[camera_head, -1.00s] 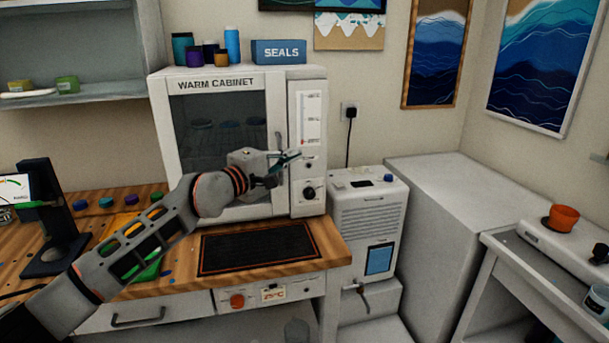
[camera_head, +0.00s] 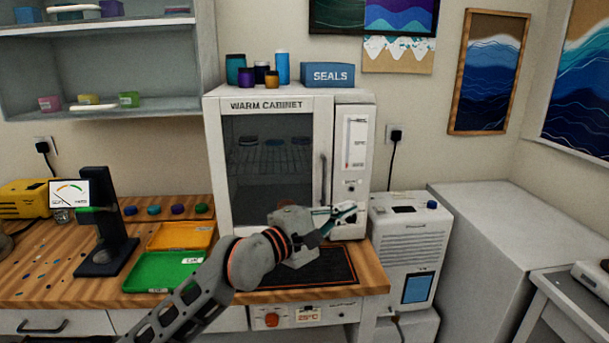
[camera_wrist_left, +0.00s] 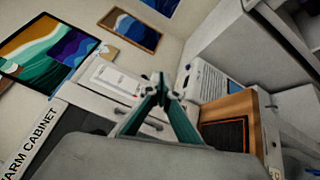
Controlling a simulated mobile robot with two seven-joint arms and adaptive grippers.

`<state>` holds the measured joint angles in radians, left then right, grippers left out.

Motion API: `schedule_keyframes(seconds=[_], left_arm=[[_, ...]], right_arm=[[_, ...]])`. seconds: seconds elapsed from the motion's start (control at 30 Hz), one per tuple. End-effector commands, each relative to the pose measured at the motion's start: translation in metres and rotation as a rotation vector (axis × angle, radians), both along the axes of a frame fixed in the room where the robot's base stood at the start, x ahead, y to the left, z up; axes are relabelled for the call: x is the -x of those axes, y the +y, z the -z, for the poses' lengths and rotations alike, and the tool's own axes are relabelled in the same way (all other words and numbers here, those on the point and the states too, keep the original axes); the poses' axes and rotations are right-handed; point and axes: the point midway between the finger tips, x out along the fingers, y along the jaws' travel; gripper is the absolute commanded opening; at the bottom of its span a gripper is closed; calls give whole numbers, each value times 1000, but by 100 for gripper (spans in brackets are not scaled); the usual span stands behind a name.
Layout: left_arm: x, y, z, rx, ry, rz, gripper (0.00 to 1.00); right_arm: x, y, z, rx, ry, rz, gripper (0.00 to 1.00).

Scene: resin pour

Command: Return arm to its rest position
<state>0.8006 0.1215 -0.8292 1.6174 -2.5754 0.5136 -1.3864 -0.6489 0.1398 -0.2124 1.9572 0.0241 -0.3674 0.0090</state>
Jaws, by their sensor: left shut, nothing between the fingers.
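My left arm comes in from the lower left in the head view. Its left gripper (camera_head: 343,213) is shut and empty, in front of the lower right part of the warm cabinet (camera_head: 213,165). In the left wrist view its fingertips (camera_wrist_left: 161,82) meet, with nothing between them. The cabinet door is closed, and several lidded jars show dimly on a rack behind its glass. My right gripper is in neither view.
A black mat (camera_head: 325,271) lies on the wooden bench below the arm. A green tray (camera_head: 160,272), an orange tray (camera_head: 180,235) and a meter on a black stand (camera_head: 104,240) are to the left. A white chiller-like unit (camera_head: 410,240) stands right of the cabinet.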

Motion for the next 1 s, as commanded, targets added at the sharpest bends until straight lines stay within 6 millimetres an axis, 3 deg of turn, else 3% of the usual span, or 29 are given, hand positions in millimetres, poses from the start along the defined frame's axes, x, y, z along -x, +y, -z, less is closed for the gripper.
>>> schedule_keyframes(seconds=[0.03, 0.27, 0.47, 0.67, 0.87, 0.9, 1.0], left_arm=[[10, 3, 16, 99, 118, 25, 0], [45, 35, 60, 663, 709, 113, 0], [59, 90, 106, 1188, 1188, 127, 0], [73, 161, 177, 1756, 1597, 90, 0], [110, 234, 271, 2383, 1892, 10, 0], [122, 248, 292, -2467, -1893, 11, 0], [156, 280, 342, -2294, -1594, 52, 0]], right_arm=[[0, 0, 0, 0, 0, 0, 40], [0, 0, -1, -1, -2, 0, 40], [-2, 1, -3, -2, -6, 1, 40], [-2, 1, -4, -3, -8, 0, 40], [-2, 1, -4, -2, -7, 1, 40], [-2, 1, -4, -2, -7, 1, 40], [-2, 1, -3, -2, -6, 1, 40]])
